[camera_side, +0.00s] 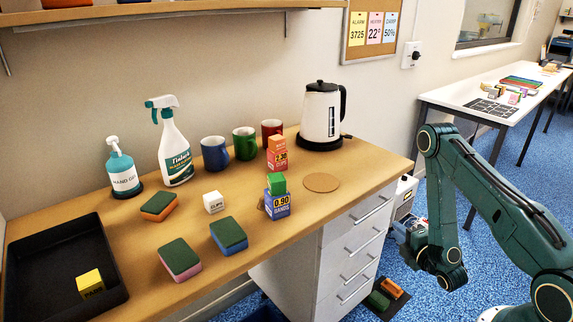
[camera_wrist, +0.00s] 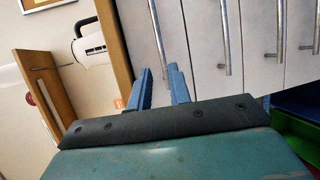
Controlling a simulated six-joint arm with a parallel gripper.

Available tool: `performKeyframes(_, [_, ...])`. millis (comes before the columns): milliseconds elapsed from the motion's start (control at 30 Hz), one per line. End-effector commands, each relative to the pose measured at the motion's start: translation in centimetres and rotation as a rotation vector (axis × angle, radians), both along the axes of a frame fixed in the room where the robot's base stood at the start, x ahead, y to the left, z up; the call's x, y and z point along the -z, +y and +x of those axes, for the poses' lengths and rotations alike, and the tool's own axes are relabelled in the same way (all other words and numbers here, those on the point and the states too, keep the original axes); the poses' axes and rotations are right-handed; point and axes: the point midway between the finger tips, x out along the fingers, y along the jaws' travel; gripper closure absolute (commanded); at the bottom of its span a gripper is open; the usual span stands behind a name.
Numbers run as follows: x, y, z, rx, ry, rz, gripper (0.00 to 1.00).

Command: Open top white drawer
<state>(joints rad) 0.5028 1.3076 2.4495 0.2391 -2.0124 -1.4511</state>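The white drawer unit (camera_side: 340,250) stands under the right end of the wooden worktop. Its top drawer (camera_side: 357,215) has a grey bar handle (camera_side: 372,210) and looks shut, flush with the drawers below. My gripper (camera_side: 397,232) is just right of the unit's front in the side view, partly hard to make out. In the wrist view, turned sideways, my gripper (camera_wrist: 162,82) is open, its two blue fingers apart. The top drawer's handle (camera_wrist: 157,40) runs into the gap between them; I cannot tell whether they touch it.
The worktop (camera_side: 130,238) holds a kettle (camera_side: 321,115), mugs, bottles, sponges, blocks and a black tray (camera_side: 50,250). A dark mat with sponges lies on the blue floor below the drawers. A white table (camera_side: 480,92) stands at the back right.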

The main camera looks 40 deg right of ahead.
Motion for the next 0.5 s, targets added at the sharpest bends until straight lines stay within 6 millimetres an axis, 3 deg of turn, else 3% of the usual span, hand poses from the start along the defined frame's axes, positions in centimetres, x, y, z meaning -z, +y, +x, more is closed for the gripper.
performKeyframes(267, [0.1, -0.2, 0.4, -0.001, -0.001, 0.001, 0.80])
performKeyframes(500, [0.4, -0.9, 2.2, -0.001, -0.005, -0.001, 0.80])
